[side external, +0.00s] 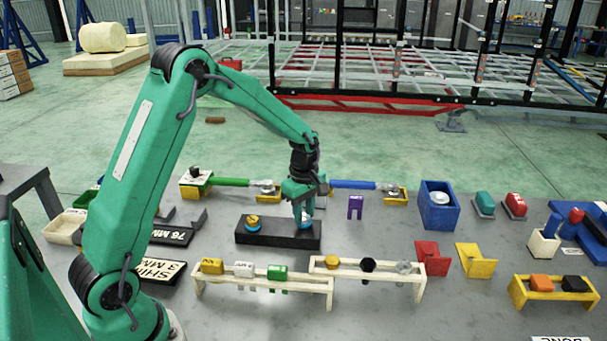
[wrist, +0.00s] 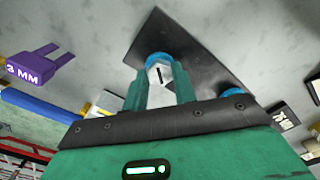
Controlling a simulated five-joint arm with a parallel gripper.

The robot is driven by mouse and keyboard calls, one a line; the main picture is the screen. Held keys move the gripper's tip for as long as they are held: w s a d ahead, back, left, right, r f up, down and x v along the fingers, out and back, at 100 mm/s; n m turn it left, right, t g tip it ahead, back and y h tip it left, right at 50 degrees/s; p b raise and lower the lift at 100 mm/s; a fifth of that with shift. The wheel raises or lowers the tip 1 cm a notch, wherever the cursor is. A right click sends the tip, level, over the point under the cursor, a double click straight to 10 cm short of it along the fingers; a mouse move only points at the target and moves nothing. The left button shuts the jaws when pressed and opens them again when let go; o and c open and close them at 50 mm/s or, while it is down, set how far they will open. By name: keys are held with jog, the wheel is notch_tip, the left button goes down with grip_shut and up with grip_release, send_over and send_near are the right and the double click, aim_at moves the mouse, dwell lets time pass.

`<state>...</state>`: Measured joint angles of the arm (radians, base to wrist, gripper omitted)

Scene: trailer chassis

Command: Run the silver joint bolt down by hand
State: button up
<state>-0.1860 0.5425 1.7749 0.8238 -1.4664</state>
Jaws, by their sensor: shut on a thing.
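The silver joint bolt (wrist: 160,76) has a dark slot on its head and sits between my gripper's fingers (wrist: 158,90). It is above a blue collar (wrist: 157,58) on the black joint block (wrist: 200,58). In the side view, my gripper (side external: 304,208) points down at the right end of the black block (side external: 278,238), shut on the silver bolt. The fingers hide most of the bolt there, and I cannot tell how deep it sits. A gold bolt (side external: 252,219) stands on another blue collar (side external: 253,228) at the block's left end.
A purple 3 MM gauge (side external: 355,207) stands right of the block. Two cream racks hold coloured pieces in front, including a black knob (side external: 368,265). Green (side external: 230,182) and blue (side external: 353,184) rods lie behind. A blue box (side external: 439,208) stands farther right.

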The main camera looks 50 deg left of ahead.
jog(key=shift+m, duration=0.4)
